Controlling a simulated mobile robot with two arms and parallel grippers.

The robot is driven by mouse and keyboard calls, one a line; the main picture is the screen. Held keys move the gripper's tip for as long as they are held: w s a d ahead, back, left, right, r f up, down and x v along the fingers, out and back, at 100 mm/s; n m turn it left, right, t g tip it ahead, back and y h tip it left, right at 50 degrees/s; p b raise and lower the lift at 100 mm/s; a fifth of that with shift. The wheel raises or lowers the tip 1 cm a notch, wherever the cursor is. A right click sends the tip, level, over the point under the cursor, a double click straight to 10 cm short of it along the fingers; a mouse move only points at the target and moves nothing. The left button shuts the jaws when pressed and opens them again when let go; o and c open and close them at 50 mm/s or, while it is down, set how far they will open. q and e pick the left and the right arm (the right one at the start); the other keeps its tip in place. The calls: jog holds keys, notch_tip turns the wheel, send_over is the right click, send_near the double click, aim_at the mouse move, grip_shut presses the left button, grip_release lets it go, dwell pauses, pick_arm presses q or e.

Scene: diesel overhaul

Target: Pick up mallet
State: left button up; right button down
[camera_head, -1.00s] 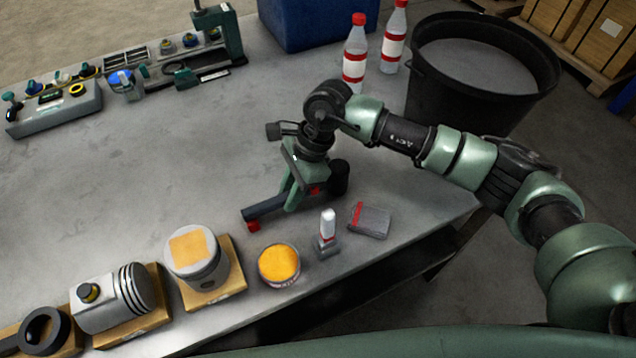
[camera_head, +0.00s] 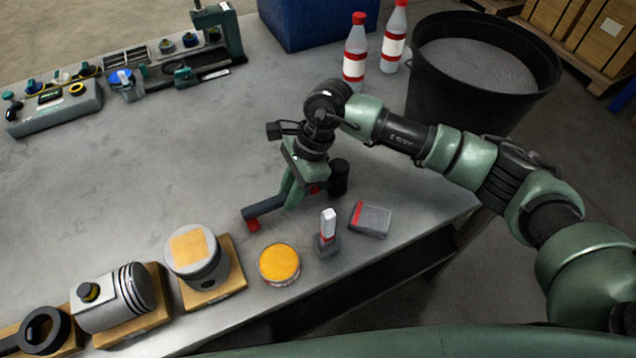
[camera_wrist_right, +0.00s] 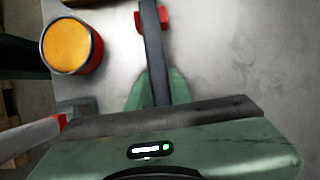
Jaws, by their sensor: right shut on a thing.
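The mallet has a black cylindrical head (camera_head: 340,177) and a dark bar-shaped handle (camera_head: 268,211) that points to the lower left in the head view. A red piece shows at the handle's far end. My right gripper (camera_head: 294,198) is shut on the handle, with its green fingers on either side. In the right wrist view, the handle (camera_wrist_right: 154,50) runs upward from between the fingers (camera_wrist_right: 159,88), and red shows on both sides near its end. The mallet's head is hidden there. I cannot tell whether the mallet touches the table. My left gripper is not in view.
A grey box with a red stripe (camera_head: 370,219), a small white-topped bottle (camera_head: 328,234) and an orange-topped can (camera_head: 279,264) stand near the front edge. Pistons on wooden blocks (camera_head: 196,251) are at front left. Two red-capped bottles (camera_head: 355,55) and a black bin (camera_head: 480,75) are behind. The table's middle left is clear.

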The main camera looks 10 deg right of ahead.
jog(key=shift+w+r, duration=0.1)
jog(key=shift+r, duration=0.05)
dwell(0.6)
notch_tip(320, 180, up, 20)
jog(key=b, duration=0.4)
jog(key=shift+b, duration=0.3)
dwell(1.6)
